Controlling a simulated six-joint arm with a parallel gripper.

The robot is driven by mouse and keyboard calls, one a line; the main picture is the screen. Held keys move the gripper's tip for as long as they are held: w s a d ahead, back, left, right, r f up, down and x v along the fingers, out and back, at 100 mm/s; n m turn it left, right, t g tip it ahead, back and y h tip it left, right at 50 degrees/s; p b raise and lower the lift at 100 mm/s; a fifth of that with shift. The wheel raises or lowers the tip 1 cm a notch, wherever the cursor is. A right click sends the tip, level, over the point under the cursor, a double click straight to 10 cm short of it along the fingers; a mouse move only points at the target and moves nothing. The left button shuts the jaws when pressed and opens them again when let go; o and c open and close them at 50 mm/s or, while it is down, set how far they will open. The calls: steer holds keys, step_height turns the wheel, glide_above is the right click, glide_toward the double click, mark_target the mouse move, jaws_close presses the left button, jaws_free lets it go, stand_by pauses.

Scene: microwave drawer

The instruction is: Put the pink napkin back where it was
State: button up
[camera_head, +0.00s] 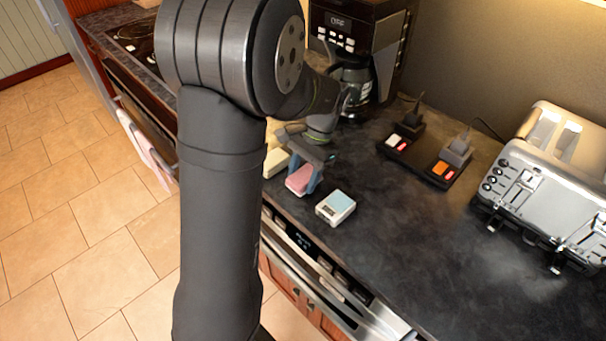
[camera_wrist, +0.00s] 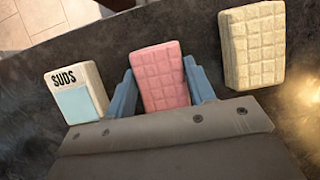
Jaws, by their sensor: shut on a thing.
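The pink napkin (camera_head: 299,180) is a small, thick pink block near the front edge of the dark counter. In the wrist view the pink napkin (camera_wrist: 160,75) shows a quilted top and sits between the two blue-grey fingers. My gripper (camera_head: 305,172) points down and is shut on it; its fingers also show in the wrist view (camera_wrist: 164,90). I cannot tell whether the napkin touches the counter. The near end of the napkin is hidden by my gripper's body in the wrist view.
A cream quilted block (camera_wrist: 252,48) and a white-and-blue block marked SUDS (camera_wrist: 76,93) flank the napkin. The SUDS block (camera_head: 336,207) is close to the counter edge. A toaster (camera_head: 550,190), a coffee maker (camera_head: 355,60) and a black power strip (camera_head: 420,160) stand farther back.

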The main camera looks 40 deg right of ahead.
steer(key=o, duration=1.1)
steer(key=shift+f, duration=0.1)
steer(key=v, duration=1.2)
